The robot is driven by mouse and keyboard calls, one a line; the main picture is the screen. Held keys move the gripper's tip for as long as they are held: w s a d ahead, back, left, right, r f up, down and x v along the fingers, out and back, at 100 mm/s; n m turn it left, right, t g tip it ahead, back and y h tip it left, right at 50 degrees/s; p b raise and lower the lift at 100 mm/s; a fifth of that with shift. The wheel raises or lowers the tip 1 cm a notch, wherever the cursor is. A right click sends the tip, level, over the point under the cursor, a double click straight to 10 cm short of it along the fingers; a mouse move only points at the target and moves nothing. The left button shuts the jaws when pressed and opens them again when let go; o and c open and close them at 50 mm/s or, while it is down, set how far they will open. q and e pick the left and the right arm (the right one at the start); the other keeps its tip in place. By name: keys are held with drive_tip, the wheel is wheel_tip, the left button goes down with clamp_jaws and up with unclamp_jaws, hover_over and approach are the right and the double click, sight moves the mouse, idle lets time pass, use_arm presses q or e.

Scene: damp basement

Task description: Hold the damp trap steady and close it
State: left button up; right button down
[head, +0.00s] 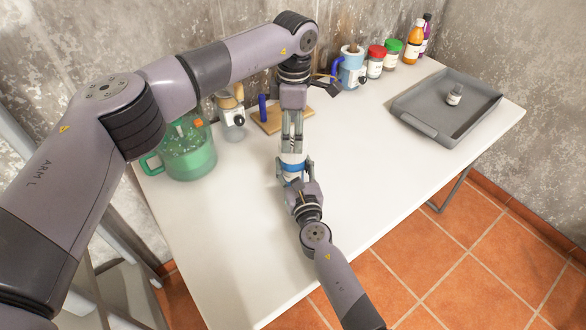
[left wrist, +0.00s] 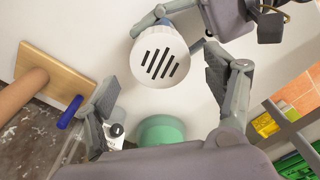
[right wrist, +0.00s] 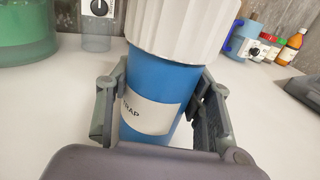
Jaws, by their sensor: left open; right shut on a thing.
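The damp trap is a blue canister (right wrist: 160,80) with a label ending in "TRAP", standing near upright around the middle of the table. Its white ribbed lid (left wrist: 159,54), with dark slots on top, sits over the canister's mouth; I cannot tell how tightly. The lid also shows in the head view (head: 292,158). My right gripper (right wrist: 158,95) is shut on the blue body below the lid, one finger on each side. My left gripper (head: 292,142) points down just above the lid, open and empty. In the left wrist view the lid lies between and beyond its spread fingers.
A green jug (head: 187,155) and a device with a dial (head: 233,115) stand at the left. A wooden board (head: 270,119) with a blue upright piece lies behind the trap. A blue mug (head: 352,68), jars and bottles line the back. A grey tray (head: 410,118) lies right.

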sight(293, 142)
use_arm(q)
drive_tip(key=n, duration=0.2)
drive_tip(key=r+n, duration=0.1)
drive_tip(key=n, duration=0.3)
drive_tip(key=shift+d+r, duration=0.1)
drive_tip(key=shift+r, duration=0.2)
use_arm(e)
drive_tip(key=shift+f, duration=0.1)
use_arm(q)
drive_tip(key=n, duration=0.3)
drive_tip(key=r+n, duration=0.1)
drive_tip(key=n, duration=0.2)
drive_tip(key=shift+r, duration=0.15)
drive_tip(key=shift+f, duration=4.05)
drive_tip(key=shift+c, duration=0.2)
drive_tip(key=c, duration=1.2)
drive_tip(key=shift+o, duration=0.2)
drive_tip(key=o, duration=1.4)
